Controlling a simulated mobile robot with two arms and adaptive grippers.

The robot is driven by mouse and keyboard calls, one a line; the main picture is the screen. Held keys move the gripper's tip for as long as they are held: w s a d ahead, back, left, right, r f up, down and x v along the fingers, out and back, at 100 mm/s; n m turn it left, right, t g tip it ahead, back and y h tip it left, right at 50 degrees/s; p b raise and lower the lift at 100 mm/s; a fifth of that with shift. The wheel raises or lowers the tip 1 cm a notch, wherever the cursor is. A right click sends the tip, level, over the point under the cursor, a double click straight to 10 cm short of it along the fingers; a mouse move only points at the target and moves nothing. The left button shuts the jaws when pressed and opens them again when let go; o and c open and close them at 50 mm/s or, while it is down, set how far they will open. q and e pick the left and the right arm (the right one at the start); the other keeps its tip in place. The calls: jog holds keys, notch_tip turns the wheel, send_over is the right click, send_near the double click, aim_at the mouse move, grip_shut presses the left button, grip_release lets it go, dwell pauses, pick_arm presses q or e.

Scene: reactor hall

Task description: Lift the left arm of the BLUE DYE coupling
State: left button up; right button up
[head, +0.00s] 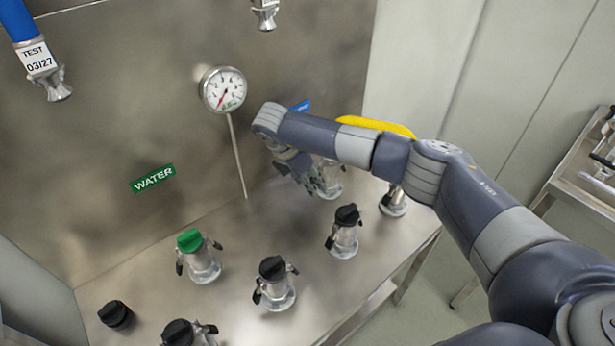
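A small blue label (302,105) on the steel back panel is mostly hidden by my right arm, and its text cannot be read. Below it a metal coupling (331,187) stands on the steel bench at the panel's foot. My arm covers its upper part, so its side arms cannot be made out. My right gripper (312,180) hangs down at the left side of this coupling, close to it. Whether it touches the coupling, and whether its fingers are open or shut, cannot be told. My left gripper is not in view.
Couplings with black caps (346,214) (273,268) and one with a green cap (190,240) stand nearby. Another stands partly behind my arm (394,204). A gauge (224,89) with a thin stem, a green WATER label (154,178) and a yellow hose part (375,126) also show.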

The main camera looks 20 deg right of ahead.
grip_shut()
jog(key=shift+d+r+g+y+b, duration=0.1)
jog(key=shift+r+g+y+b, duration=0.2)
jog(key=shift+y, duration=0.3)
jog(key=shift+r+g+y+b, duration=0.2)
jog(key=shift+y+b, duration=0.1)
jog(key=shift+y, duration=0.3)
jog(key=shift+r+g+y, duration=0.3)
jog(key=shift+r+y, duration=0.2)
jog(key=shift+y, duration=0.3)
grip_release()
notch_tip(320, 180, up, 12)
